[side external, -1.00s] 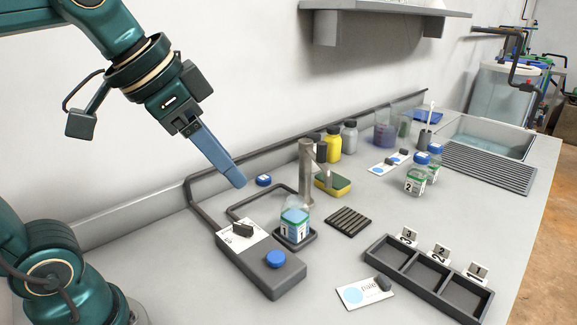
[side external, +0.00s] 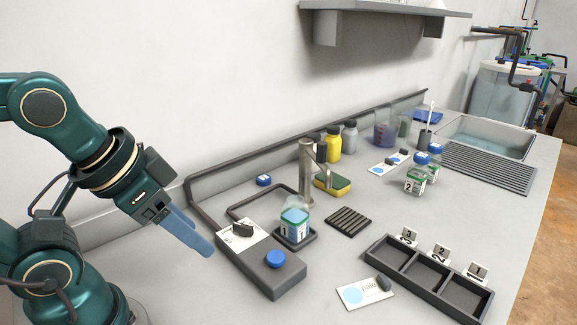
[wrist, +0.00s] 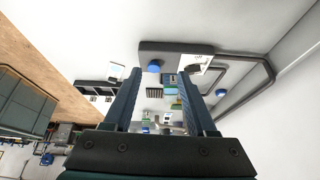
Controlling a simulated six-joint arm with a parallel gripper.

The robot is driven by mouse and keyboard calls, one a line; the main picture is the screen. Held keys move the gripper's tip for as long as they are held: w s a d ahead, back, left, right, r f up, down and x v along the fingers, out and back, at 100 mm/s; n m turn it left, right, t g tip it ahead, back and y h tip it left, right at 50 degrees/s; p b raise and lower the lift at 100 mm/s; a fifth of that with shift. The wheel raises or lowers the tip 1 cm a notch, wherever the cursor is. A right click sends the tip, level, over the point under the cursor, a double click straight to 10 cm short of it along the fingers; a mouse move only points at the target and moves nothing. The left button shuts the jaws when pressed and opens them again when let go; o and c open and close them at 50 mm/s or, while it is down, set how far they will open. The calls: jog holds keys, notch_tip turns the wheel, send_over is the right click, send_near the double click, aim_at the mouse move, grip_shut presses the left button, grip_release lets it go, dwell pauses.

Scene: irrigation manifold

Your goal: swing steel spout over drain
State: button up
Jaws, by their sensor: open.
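The steel spout (side external: 306,175) is an upright metal post with a short dark-tipped arm near its top, standing behind jar 1. The drain (side external: 348,221), a small dark slatted grate, lies flat to the right of jar 1. Jar 1 (side external: 294,228) holds blue liquid and stands on a dark pad by the spout; I cannot tell whether the outlet is exactly over it. My gripper (side external: 207,251) is left of the control box, apart from the spout and drain. In the wrist view my gripper (wrist: 160,73) has its fingers apart with nothing held.
The control box (side external: 262,274) has a blue button (side external: 275,259) and a dark knob (side external: 242,230). A blue lid (side external: 263,180) lies behind it. A three-slot tray (side external: 426,278) is at front right.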

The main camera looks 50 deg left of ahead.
jog(key=c, duration=0.5)
jog(key=shift+w+d+r, duration=0.3)
jog(key=shift+w+r, duration=0.05)
jog(key=shift+r, duration=0.3)
grip_shut()
jog(key=w+a+r+n+t+h, duration=0.1)
jog(key=w+r+n+t, duration=0.1)
jog(key=w+r+n, duration=0.55)
send_over(315, 157)
jog(key=s+a, duration=0.3)
jog(key=s, duration=0.4)
notch_tip(315, 157, down, 6)
jog(key=shift+n, duration=0.35)
jog(key=shift+w+d+f, duration=0.1)
jog(key=shift+w+d, duration=1.5)
jog(key=shift+w, duration=0.05)
